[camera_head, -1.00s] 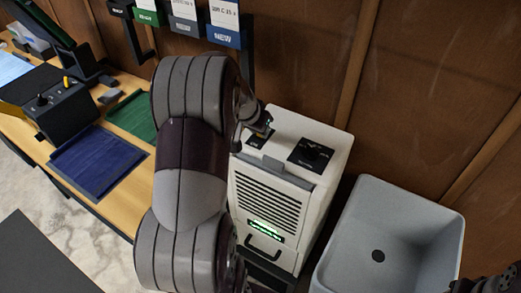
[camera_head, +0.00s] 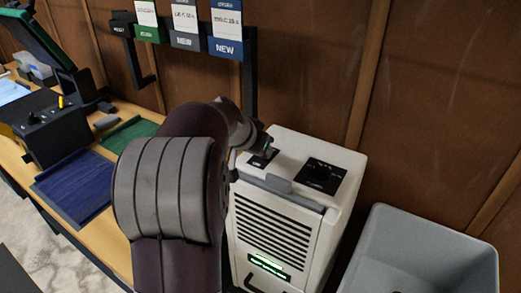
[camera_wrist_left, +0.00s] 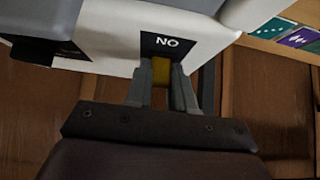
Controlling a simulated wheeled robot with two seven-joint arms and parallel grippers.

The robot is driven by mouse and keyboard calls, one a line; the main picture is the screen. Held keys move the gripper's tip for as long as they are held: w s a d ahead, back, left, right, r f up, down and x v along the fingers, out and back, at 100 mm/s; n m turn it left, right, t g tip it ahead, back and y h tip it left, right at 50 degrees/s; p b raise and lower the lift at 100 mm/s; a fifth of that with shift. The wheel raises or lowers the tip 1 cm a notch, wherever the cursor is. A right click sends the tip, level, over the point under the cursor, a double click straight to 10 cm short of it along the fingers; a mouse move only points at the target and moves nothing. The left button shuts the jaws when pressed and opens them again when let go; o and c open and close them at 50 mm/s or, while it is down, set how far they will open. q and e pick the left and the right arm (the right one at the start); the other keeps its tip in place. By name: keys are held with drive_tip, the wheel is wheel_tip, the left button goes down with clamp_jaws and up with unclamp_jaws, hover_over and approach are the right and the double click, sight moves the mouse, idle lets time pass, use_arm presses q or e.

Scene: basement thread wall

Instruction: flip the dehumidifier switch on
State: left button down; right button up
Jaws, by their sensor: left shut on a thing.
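The white dehumidifier (camera_head: 346,196) stands against the brown wall, with a dark front grille and a lit green display (camera_head: 268,264). Its top has a black dial panel (camera_head: 320,176) at the right and a small black switch plate (camera_head: 258,160) at the left. My left gripper (camera_head: 266,151) is at the switch plate. In the left wrist view, my left gripper (camera_wrist_left: 161,88) is shut on the yellow switch lever (camera_wrist_left: 160,76), beside a black label with white letters, "ON" upside down (camera_wrist_left: 167,44). The fingers hide part of the lever. My right gripper is out of view.
A grey open bin (camera_head: 430,240) stands right of the dehumidifier. At the left, a wooden bench holds a blue mat (camera_head: 75,187), a green mat (camera_head: 130,133) and a black control box (camera_head: 55,128). Labelled holders (camera_head: 226,48) hang on the wall above.

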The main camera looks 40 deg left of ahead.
use_arm(q)
drive_tip(key=c, duration=1)
unclamp_jaws()
drive_tip(key=shift+o, duration=0.2)
drive_tip(key=shift+s, duration=0.1)
drive_tip(key=v, duration=1.2)
drive_tip(key=shift+s+r, duration=0.15)
drive_tip(key=shift+r, duration=0.15)
drive_tip(key=shift+d, duration=0.1)
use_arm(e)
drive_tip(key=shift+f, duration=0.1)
